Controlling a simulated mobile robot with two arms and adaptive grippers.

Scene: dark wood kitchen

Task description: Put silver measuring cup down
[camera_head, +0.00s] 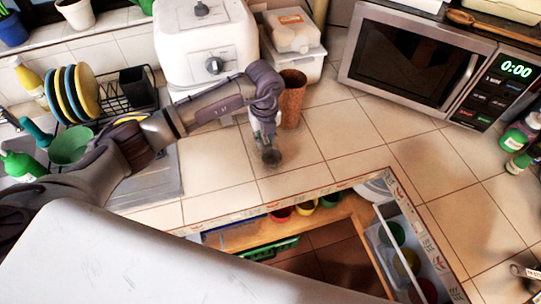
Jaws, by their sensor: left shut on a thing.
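The silver measuring cup (271,158) is a small dark grey, round shape at the end of my left gripper (265,138). My left gripper comes in from the left and points down over the tiled counter (315,158), in front of a brown cylinder. It is shut on the cup. I cannot tell whether the cup touches the tiles or hangs just above them. The fingers are small in the view and partly hide the grip. My right gripper is not in view.
A brown cylinder (292,98) stands close behind the gripper. A white appliance (205,45) and a microwave (420,65) stand at the back. A dish rack (115,98) is at the left. Bare tiles lie right of the cup. Below the front edge, an open drawer (383,240) shows.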

